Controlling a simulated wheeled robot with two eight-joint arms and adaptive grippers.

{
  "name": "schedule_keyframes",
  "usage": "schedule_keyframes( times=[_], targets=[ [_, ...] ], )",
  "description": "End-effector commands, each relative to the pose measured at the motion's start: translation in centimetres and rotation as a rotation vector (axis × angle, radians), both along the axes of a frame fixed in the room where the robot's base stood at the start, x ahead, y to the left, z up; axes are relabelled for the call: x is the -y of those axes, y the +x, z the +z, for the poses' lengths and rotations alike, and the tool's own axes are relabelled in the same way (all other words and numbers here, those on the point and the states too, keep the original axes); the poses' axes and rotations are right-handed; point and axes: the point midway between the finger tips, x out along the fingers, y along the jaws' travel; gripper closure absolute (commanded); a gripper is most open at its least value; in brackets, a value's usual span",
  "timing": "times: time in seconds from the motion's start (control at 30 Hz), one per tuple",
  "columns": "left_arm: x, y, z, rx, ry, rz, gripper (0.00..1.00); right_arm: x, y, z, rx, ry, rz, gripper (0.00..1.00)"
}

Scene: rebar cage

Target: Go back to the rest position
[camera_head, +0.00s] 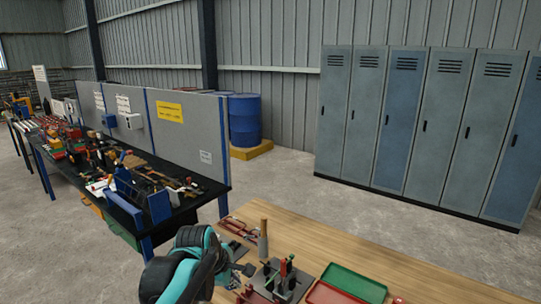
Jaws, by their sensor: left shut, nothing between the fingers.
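My left arm, teal and black, comes in at the bottom of the head view. My left gripper (240,268) is at its end, over the left part of a wooden table (330,248). It is shut and holds nothing. It is apart from the upright wooden-handled tool (263,241) to its right. My right gripper is not in view.
On the table are a metal fixture (282,280), a green tray (352,283), part of a red tray (328,294) and red-handled tools (238,227). A cluttered workbench (180,214) stands left. Lockers (400,125) and blue barrels (244,118) stand behind. Open concrete floor lies between.

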Motion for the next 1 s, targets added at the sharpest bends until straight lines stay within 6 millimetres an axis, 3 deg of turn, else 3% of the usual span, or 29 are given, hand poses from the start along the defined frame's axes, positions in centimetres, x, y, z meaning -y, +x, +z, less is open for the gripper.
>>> schedule_keyframes(
  times=[0.03, 0.2, 0.3, 0.43, 0.63, 1.0],
  targets=[
    [-1.1, -2.4, -0.9, 0.041, 0.074, -0.106, 1.00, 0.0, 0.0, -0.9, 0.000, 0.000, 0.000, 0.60],
    [-4.2, -9.7, -3.8, 0.171, 0.371, -0.525, 1.00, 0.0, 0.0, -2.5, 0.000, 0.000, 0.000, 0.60],
    [-5.7, -13.5, -6.2, 0.225, 0.548, -0.760, 1.00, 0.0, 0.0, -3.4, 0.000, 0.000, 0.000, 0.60],
    [-7.2, -17.3, -9.2, 0.265, 0.743, -1.013, 1.00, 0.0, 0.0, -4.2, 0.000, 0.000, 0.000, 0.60],
    [-8.2, -19.9, -11.8, 0.284, 0.901, -1.221, 1.00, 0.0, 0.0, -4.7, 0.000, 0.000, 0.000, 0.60],
    [-8.3, -20.1, -12.0, 0.286, 0.921, -1.249, 1.00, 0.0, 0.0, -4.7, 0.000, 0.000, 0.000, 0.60]
  ],
)
